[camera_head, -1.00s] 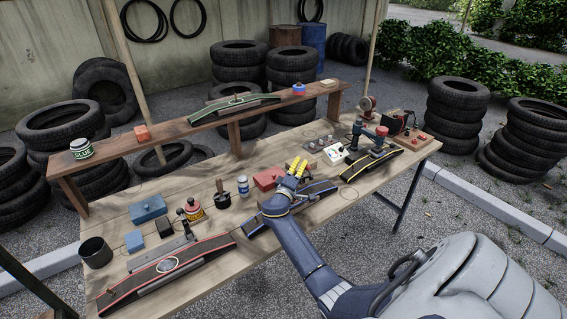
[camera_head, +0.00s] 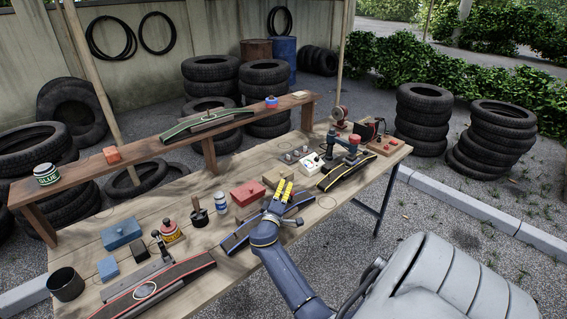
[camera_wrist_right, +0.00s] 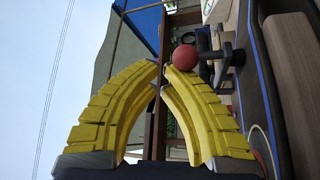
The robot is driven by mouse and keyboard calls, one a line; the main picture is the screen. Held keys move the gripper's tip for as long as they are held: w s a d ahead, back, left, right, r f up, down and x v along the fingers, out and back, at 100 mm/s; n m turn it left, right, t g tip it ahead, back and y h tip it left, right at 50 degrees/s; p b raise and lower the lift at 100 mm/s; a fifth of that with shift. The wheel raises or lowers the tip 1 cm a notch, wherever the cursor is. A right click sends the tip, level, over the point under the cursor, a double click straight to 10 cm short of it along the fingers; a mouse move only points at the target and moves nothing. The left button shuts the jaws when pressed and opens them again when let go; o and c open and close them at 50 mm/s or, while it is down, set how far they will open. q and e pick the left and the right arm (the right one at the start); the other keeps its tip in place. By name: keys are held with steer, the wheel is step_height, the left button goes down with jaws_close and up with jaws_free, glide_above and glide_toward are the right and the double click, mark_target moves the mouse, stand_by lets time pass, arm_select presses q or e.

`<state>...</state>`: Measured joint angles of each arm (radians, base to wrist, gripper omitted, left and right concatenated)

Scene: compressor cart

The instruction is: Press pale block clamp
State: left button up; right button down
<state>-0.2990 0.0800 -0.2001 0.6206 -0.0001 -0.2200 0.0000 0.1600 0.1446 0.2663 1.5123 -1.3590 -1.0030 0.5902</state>
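My right gripper (camera_head: 283,186) has yellow ribbed fingers and is above the blue-edged curved board (camera_head: 238,238) near the middle of the table. In the right wrist view its fingertips (camera_wrist_right: 162,72) meet, with nothing seen between them. A pale tan block (camera_head: 277,175) stands just behind the fingers and is partly covered by them. In the right wrist view a red ball knob (camera_wrist_right: 185,57) on a dark metal clamp shows just beyond the fingertips, to their right. I cannot tell whether the fingers touch it. My left gripper is not in view.
A red box (camera_head: 249,192) stands left of the gripper. A green-edged curved board (camera_head: 205,122) lies on the raised shelf. A black curved board (camera_head: 343,172) lies to the right. Cans, blue blocks and a dark cup (camera_head: 66,285) crowd the table's left part.

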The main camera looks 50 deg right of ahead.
steer(key=shift+s+f, duration=0.4)
steer(key=shift+f, duration=0.2)
steer(key=shift+r, duration=0.1)
step_height(320, 180, up, 4)
steer(key=w, duration=0.3)
steer(key=a+f, duration=0.1)
steer(key=a, duration=0.1)
steer(key=s+a+f, duration=0.1)
steer(key=a+f, duration=0.1)
steer(key=a, duration=0.1)
steer(key=s+a+f, duration=0.1)
steer(key=a, duration=0.2)
steer(key=shift+s+a+f, duration=0.1)
steer(key=shift+a+f, duration=0.05)
steer(key=shift+f, duration=0.1)
steer(key=shift+s, duration=0.1)
